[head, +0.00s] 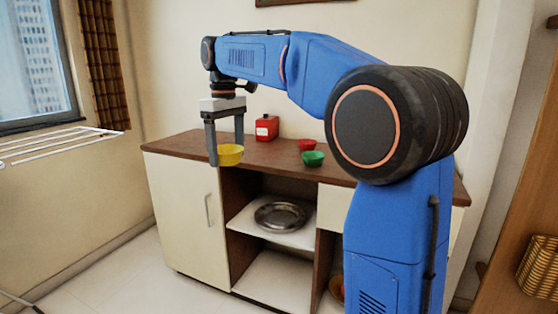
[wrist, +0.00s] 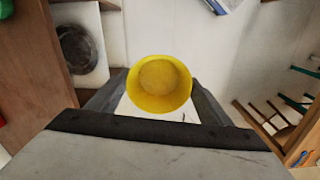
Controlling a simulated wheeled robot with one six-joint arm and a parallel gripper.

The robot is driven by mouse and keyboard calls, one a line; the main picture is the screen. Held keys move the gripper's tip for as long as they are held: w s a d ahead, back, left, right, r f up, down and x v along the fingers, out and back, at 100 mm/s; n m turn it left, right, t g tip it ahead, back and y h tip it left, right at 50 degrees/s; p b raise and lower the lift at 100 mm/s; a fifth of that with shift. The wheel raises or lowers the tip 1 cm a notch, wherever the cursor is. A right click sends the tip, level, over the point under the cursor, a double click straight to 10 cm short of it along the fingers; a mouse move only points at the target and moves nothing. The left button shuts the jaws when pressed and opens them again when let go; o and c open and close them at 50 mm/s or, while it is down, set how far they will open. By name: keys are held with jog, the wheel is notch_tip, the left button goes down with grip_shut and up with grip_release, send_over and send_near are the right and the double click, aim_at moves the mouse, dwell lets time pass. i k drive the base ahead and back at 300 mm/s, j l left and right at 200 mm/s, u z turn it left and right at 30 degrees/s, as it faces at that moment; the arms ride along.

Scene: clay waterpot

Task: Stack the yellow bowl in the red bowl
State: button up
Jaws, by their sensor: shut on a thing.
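The yellow bowl (head: 230,155) is held upright between the fingers of my gripper (head: 227,152), in front of the cabinet's front edge. In the wrist view the yellow bowl (wrist: 158,86) faces the camera with its empty inside showing, and the fingers of my gripper (wrist: 158,100) are on both sides of it. The red bowl (head: 307,145) sits on the brown cabinet top, to the right of my gripper and apart from it. The red bowl cannot be made out clearly in the wrist view.
A green bowl (head: 313,158) stands just in front of the red bowl. A red canister (head: 267,127) stands at the back of the cabinet top (head: 180,144). A metal plate (head: 281,216) lies on the open shelf below. The left part of the top is clear.

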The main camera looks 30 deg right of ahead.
aim_at(307, 148)
jog(key=i+z, duration=0.35)
jog(key=i+j+z, duration=0.4)
jog(key=i, duration=0.15)
jog(key=i+j+z, duration=0.35)
jog(key=i+l, duration=0.1)
